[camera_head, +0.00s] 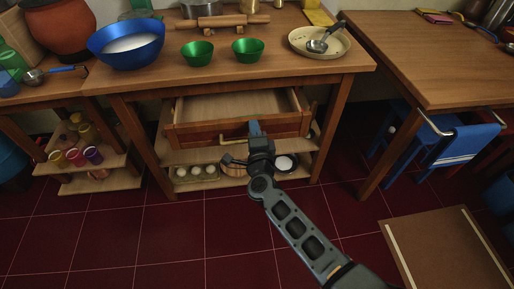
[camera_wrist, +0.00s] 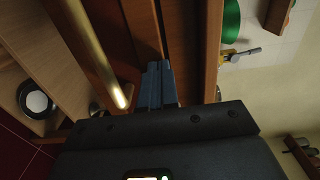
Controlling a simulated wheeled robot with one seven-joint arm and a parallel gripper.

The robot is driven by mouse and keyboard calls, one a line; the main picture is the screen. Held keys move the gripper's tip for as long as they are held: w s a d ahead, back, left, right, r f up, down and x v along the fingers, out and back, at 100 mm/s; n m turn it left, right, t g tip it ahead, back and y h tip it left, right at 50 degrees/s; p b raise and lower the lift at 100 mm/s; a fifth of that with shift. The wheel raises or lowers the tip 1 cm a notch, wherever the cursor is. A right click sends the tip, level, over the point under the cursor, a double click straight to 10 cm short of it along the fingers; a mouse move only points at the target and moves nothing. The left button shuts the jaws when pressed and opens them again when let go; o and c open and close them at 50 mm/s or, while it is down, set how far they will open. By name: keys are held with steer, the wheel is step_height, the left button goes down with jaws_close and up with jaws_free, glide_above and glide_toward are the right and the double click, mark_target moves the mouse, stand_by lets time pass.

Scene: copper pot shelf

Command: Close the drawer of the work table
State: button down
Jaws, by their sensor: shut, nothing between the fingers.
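The work table (camera_head: 120,83) has a wooden drawer (camera_head: 238,103) that stands partly open, its empty inside showing from above. The drawer front carries a brass bar handle, which shows large in the wrist view (camera_wrist: 97,50). My gripper (camera_head: 256,127) is shut and empty, at the right half of the drawer front near its top edge. In the wrist view the blue-grey fingers (camera_wrist: 157,75) lie together beside the handle, close to the wood. I cannot tell whether they touch it. My gripper and arm hide part of the drawer front and handle in the head view.
On the table stand a blue bowl (camera_head: 127,44), two green bowls (camera_head: 197,53), a rolling pin (camera_head: 207,22) and a plate with a ladle (camera_head: 330,42). A lower shelf holds an egg tray (camera_head: 194,174) and pans. Another table (camera_head: 430,65) stands right.

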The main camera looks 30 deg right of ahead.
steer(key=b+x, duration=0.3)
steer(key=x, duration=0.6)
steer(key=shift+w+d, duration=0.1)
steer(key=shift+w, duration=0.1)
